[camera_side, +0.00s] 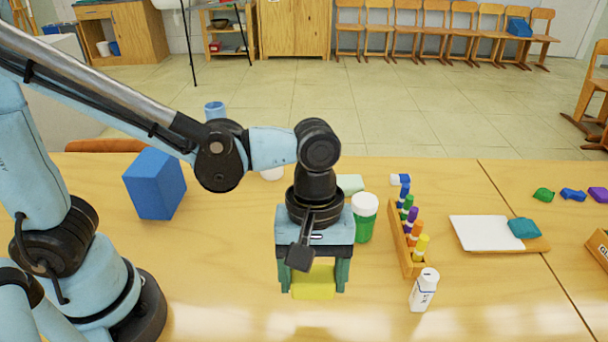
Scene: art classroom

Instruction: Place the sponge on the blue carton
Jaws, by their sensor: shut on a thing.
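My gripper (314,274) points down over the table, right of my arm's base. It is shut on a yellow sponge (314,283), which shows between the two green fingers. From this angle I cannot tell how far the sponge is above the tabletop.
A green jar with a white lid (364,217) stands close behind the gripper at right. A wooden rack of markers (410,245) and a white glue bottle (424,290) are further right, then a white board (487,232) with teal cloth. The table (230,260) is clear between carton and gripper.

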